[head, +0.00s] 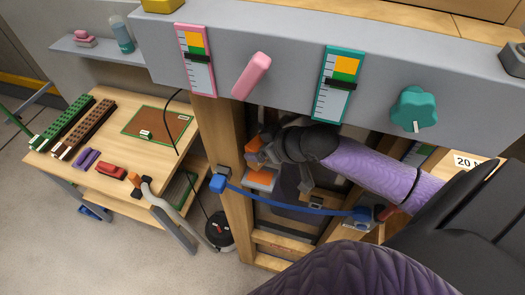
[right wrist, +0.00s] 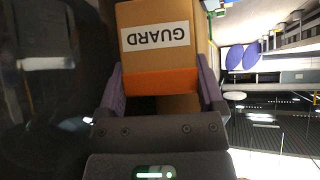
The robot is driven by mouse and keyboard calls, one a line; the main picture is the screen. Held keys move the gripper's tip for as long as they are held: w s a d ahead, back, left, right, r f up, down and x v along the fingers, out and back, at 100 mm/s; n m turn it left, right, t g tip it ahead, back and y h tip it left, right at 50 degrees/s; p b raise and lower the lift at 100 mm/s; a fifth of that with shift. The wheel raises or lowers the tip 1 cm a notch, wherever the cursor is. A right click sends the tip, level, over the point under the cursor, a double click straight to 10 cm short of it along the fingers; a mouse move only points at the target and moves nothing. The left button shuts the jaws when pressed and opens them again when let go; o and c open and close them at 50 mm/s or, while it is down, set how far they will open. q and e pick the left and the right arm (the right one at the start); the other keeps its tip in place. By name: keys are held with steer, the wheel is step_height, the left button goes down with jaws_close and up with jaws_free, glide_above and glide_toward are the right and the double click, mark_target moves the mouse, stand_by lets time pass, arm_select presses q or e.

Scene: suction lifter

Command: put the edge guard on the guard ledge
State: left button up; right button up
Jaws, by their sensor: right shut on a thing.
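My right gripper (head: 262,155) reaches in from the right to the wooden post, below the grey beam. It is shut on the orange edge guard (right wrist: 160,82), which lies across between both fingers in the right wrist view. Just beyond it is a tan block with an upside-down GUARD label (right wrist: 156,36), which I take as the guard ledge. The edge guard looks close against this block; I cannot tell whether it rests on it. In the head view, orange (head: 252,143) shows at the fingertips, partly hidden by the gripper. My left gripper is not in view.
The grey beam (head: 280,60) carries two gauges, a pink handle (head: 251,75) and a teal knob (head: 414,108). A blue strap (head: 290,207) crosses below my right gripper. A wooden bench (head: 105,170) with green and brown racks stands at left. Floor at lower left is clear.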

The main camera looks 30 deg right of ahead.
mark_target(262, 164)
step_height(262, 164, down, 7)
steer(key=shift+s+a+r+b, duration=0.15)
steer(key=shift+b, duration=0.15)
steer(key=shift+f, duration=0.2)
steer(key=o, duration=1.1)
